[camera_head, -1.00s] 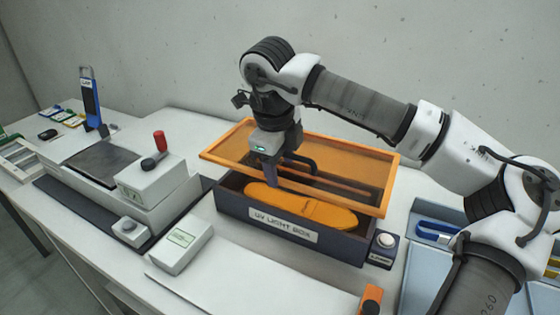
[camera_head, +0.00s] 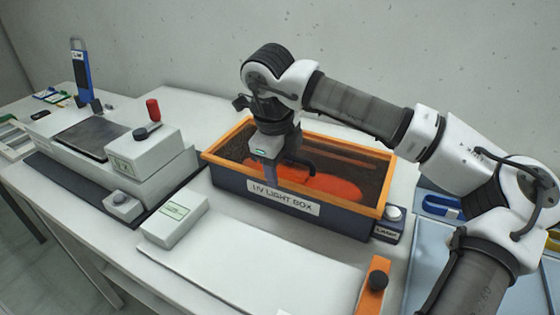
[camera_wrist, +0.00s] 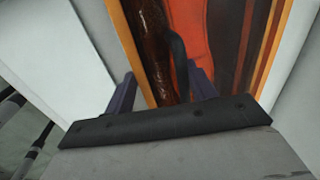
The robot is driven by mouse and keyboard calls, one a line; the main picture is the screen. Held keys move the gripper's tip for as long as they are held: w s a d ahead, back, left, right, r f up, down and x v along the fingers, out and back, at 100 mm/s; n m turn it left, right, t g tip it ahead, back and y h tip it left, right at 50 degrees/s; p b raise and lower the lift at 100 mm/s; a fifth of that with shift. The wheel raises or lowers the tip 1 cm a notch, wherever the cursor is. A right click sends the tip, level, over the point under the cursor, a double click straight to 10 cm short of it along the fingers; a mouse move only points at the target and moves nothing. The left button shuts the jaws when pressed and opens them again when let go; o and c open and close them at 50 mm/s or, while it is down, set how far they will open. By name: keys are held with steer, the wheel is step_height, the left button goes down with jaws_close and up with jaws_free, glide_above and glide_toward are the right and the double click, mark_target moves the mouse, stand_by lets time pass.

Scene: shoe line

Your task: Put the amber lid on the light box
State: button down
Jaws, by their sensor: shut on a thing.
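The amber lid (camera_head: 232,134) is an orange frame with a see-through amber pane and a dark handle. It lies level on the rim of the dark blue UV light box (camera_head: 232,184), and its edges look lined up with the walls. An insole-shaped piece (camera_head: 330,188) inside shows red through the pane. My gripper (camera_head: 283,178) is over the lid's middle, shut on its handle (camera_head: 306,161). In the wrist view the fingers (camera_wrist: 160,92) flank the dark handle, with the lid's orange frame (camera_wrist: 126,40) beside them. The exact contact at the fingertips is partly hidden.
A small lamp button box (camera_head: 388,228) stands at the box's right end. A press-like machine (camera_head: 145,155) with a red knob is at left, and a small white box (camera_head: 174,221) is in front. Blue trays (camera_head: 425,245) lie at right. A white sheet (camera_head: 270,262) covers the front.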

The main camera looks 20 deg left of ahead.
steer(key=shift+c, duration=2.1)
jaws_free()
step_height(320, 180, up, 14)
steer(key=s, duration=0.2)
steer(key=shift+s+f+b, duration=0.2)
steer(key=shift+s+b, duration=0.15)
steer(key=shift+b, duration=0.05)
steer(key=shift+f, duration=0.1)
